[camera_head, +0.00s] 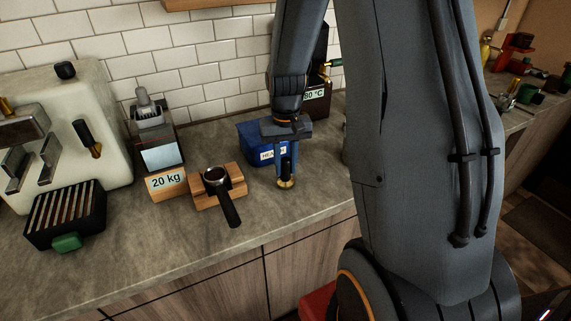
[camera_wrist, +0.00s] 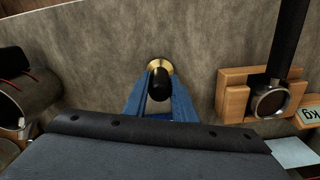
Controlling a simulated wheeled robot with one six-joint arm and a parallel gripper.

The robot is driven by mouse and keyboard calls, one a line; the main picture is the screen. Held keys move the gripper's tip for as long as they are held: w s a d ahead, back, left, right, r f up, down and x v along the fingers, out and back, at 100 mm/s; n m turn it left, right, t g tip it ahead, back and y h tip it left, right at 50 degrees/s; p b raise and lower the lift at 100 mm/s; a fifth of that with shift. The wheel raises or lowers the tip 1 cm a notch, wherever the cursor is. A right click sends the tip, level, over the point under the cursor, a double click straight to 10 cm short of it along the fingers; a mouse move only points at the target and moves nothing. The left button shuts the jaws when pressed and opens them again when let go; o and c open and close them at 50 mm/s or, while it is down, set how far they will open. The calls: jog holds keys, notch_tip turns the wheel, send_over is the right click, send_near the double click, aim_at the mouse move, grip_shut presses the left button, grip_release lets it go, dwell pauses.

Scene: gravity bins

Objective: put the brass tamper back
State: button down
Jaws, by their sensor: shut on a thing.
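The brass tamper (camera_head: 286,184) has a round brass base and a black handle. My gripper (camera_head: 286,166) points down and is shut on the tamper's handle, in front of the blue bin. In the wrist view the tamper's black handle (camera_wrist: 159,84) sits between the blue fingers (camera_wrist: 158,100), with the brass base (camera_wrist: 160,64) beyond it over the counter. I cannot tell whether the base touches the counter.
A portafilter (camera_head: 216,177) rests in a wooden stand (camera_head: 205,193) left of my gripper. A blue bin (camera_head: 251,142) with a partly hidden label stands behind. A grinder (camera_head: 158,139), a "20 kg" sign (camera_head: 166,182) and an espresso machine (camera_head: 95,110) stand further left. The counter's front strip (camera_head: 290,222) is clear.

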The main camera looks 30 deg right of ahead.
jog(key=shift+f, duration=0.15)
jog(key=c, duration=1.4)
grip_release()
jog(key=shift+r+b, duration=1.1)
jog(key=shift+r, duration=2.8)
